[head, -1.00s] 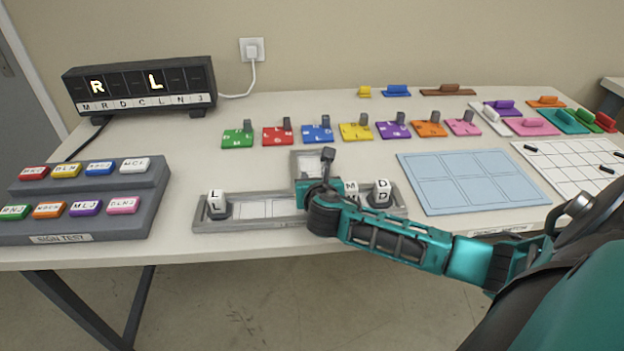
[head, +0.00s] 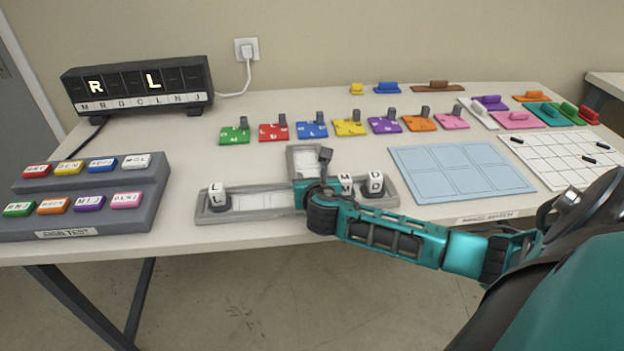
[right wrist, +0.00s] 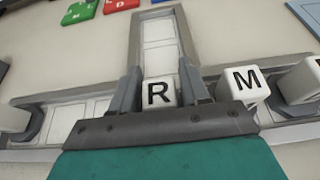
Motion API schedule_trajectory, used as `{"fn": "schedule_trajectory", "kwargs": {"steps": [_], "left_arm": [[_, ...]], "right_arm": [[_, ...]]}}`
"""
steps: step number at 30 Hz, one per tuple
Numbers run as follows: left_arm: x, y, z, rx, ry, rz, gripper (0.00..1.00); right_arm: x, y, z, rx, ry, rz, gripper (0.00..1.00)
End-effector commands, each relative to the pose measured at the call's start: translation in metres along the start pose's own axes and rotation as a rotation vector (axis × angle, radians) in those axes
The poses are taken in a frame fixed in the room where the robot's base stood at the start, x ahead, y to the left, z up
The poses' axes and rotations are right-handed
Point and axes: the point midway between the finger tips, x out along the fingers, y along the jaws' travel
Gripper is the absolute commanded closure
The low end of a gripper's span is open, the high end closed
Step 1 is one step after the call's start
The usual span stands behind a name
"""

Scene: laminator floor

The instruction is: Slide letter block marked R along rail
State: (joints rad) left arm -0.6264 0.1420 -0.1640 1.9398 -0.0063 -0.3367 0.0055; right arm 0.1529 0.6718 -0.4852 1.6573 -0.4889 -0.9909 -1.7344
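The white block marked R (right wrist: 158,94) sits in the grey T-shaped rail (head: 258,213), where the side branch meets the long track. My right gripper (right wrist: 159,76) reaches down over it, one finger on each side and close against it; it looks shut on the block. In the head view my right gripper (head: 308,190) hides the R block. The M block (right wrist: 242,84) stands just right of the right finger, with the D block (head: 375,184) beyond it. The L block (head: 217,194) is at the left end. My left gripper is not in view.
The side branch (head: 304,150) behind the R block is empty, and the track between R and L looks clear. A display (head: 138,84) shows R and L. Coloured tiles with handles stand behind the rail; a grey button box (head: 150,188) is at left, a blue mat (head: 460,170) at right.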

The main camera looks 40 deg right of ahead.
Motion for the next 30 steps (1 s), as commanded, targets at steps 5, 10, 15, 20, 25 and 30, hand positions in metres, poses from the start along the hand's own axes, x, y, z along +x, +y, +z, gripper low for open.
{"fn": "schedule_trajectory", "kwargs": {"steps": [5,10,15,20,25,30], "left_arm": [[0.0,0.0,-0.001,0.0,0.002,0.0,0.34],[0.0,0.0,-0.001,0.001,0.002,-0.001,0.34],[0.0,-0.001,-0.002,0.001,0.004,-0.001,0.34],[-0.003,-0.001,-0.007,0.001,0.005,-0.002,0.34],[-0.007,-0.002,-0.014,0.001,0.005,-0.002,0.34],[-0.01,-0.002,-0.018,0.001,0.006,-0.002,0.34]], "right_arm": [[0.0,0.0,0.0,0.0,0.0,-0.001,0.37],[0.0,0.0,0.0,0.0,-0.001,0.0,0.34],[-0.003,0.0,0.0,-0.001,0.0,0.0,0.34],[-0.022,0.0,0.001,-0.002,0.0,0.002,0.34],[-0.058,0.0,0.001,-0.002,0.002,0.003,0.34],[-0.094,0.0,0.001,-0.001,0.001,0.002,0.34]]}}
